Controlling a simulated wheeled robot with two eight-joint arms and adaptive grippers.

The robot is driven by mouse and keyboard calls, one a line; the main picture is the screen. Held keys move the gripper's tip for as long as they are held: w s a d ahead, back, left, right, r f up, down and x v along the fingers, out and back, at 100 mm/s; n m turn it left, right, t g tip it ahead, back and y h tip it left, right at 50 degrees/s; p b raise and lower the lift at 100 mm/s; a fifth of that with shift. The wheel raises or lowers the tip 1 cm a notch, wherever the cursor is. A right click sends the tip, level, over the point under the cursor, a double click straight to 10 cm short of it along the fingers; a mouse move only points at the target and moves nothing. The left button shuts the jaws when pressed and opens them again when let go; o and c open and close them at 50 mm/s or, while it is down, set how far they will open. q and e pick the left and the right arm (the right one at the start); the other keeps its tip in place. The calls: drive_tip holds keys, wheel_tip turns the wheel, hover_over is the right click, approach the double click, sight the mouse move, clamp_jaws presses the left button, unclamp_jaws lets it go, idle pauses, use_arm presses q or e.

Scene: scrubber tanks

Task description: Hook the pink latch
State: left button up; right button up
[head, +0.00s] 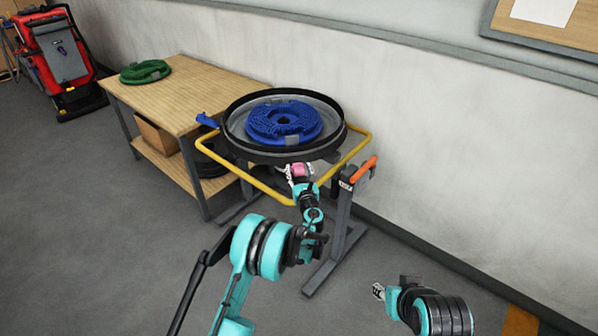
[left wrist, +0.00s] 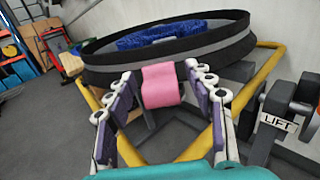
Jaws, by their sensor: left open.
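The pink latch (left wrist: 160,88) hangs at the front of a round black-rimmed tank (left wrist: 100,68); in the head view the latch (head: 299,169) shows just below the tank rim (head: 262,153). My left gripper (left wrist: 159,74) is open, with one finger on each side of the latch. In the head view my left gripper (head: 301,176) partly covers the latch. My right gripper (head: 379,291) is low at the right, away from the tank; its jaws are too small to read.
A yellow tubular frame (head: 272,193) runs around the tank. A blue coiled pad (head: 284,122) lies inside it. An orange handle (head: 363,169) and a LIFT label (left wrist: 277,122) are at the right. A wooden bench (head: 190,90) stands left; open floor lies in front.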

use_arm(q)
clamp_jaws()
